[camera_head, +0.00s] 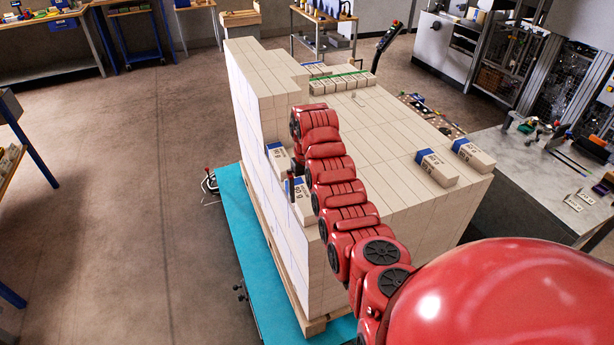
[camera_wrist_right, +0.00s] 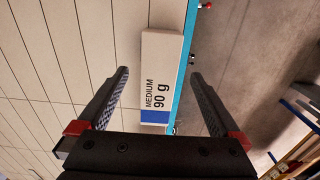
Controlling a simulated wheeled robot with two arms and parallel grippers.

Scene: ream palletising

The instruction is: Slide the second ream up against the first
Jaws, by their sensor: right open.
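Two white reams with blue labels lie on the left ledge of a big ream stack in the head view: a farther one (camera_head: 279,160) and a nearer one (camera_head: 305,207), with a gap between them. My right gripper (camera_head: 293,201) points down beside them, largely hidden by its own arm; one dark finger shows. In the right wrist view the gripper (camera_wrist_right: 159,74) is open and empty. A ream marked MEDIUM 90 g (camera_wrist_right: 165,65) lies between and beyond the fingertips, along the stack's edge; I cannot tell which of the two it is. My left gripper is out of view.
The stack stands on a wooden pallet (camera_head: 314,327) over a teal platform (camera_head: 236,215). Higher stacked reams (camera_head: 262,75) rise at the far left corner. Two more labelled reams (camera_head: 437,168) (camera_head: 474,154) lie on the right top. A grey table (camera_head: 545,165) stands at right.

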